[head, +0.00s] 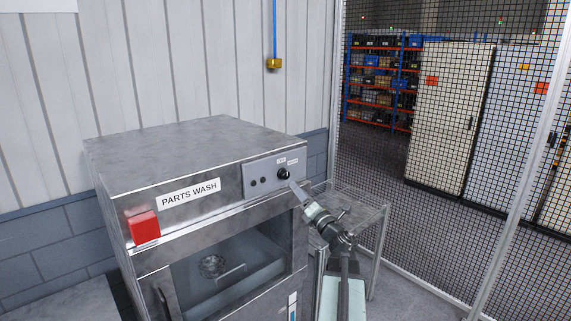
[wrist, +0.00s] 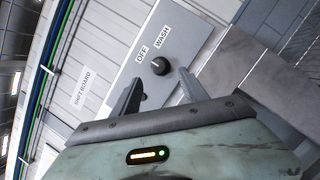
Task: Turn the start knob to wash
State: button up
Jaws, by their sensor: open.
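The start knob (head: 283,174) is a small round black knob on the grey control panel (head: 262,178) of the parts washer (head: 190,160). In the wrist view the knob (wrist: 160,67) sits below the labels OFF (wrist: 142,54) and WASH (wrist: 163,37). Its pointer mark is too small to read surely. My gripper (head: 298,188) is in front of the panel, just right of and below the knob in the head view. In the wrist view my gripper (wrist: 158,77) is open, its two fingers apart on either side below the knob, with nothing between them.
A red box (head: 144,227) is on the washer's front left, beside the PARTS WASH label (head: 189,193). A glass door (head: 225,270) is below. A wire-topped table (head: 355,205) stands to the right, before a mesh fence (head: 430,130).

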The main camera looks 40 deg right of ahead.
aim_at(287, 177)
jog(key=p+x, duration=0.2)
jog(key=x, duration=0.6)
jog(key=shift+a, duration=0.1)
jog(key=shift+s, duration=0.1)
grip_shut()
